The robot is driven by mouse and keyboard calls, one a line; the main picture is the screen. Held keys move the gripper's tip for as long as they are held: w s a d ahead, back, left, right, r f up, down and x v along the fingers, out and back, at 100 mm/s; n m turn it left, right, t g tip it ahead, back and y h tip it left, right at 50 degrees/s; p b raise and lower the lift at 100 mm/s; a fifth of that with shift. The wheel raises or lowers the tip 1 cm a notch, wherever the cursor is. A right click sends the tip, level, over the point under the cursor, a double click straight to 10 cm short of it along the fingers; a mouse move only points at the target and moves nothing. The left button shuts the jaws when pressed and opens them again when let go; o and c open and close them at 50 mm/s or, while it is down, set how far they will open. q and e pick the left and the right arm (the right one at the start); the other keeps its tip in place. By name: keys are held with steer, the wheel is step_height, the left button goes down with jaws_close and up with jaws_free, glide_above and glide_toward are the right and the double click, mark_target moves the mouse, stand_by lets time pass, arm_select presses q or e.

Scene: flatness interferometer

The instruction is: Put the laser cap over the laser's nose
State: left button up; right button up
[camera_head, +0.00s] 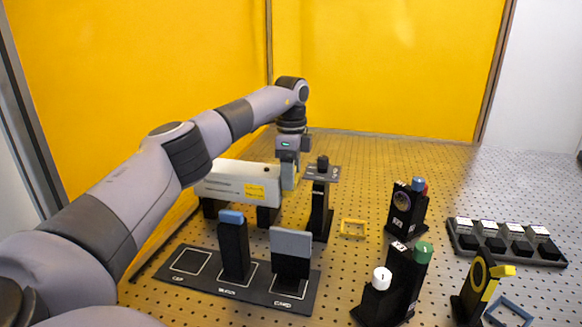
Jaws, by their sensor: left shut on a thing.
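The laser is a long white box (238,185) with a yellow label, raised on black supports at the back left. My left gripper (290,182) points down at the laser's right end, where its nose is. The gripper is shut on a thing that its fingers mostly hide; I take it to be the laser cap. I cannot tell whether the cap touches the nose. The cap's marked square (190,262) on the dark tray (168,280) is empty. My right gripper is out of view.
A black post with a dark knob (322,195) stands just right of the gripper. A blue-topped block (232,245) and a grey-topped block (291,255) stand on the tray. Black optic mounts (405,210) stand to the right. A yellow frame (353,228) lies flat on the perforated table.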

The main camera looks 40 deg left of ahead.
arm_select(q)
steer(key=shift+f, duration=0.45)
stand_by(0.7)
steer(key=o, duration=0.9)
steer(key=shift+o, duration=0.2)
steer(key=shift+r, duration=3.55)
steer(key=shift+f, duration=0.1)
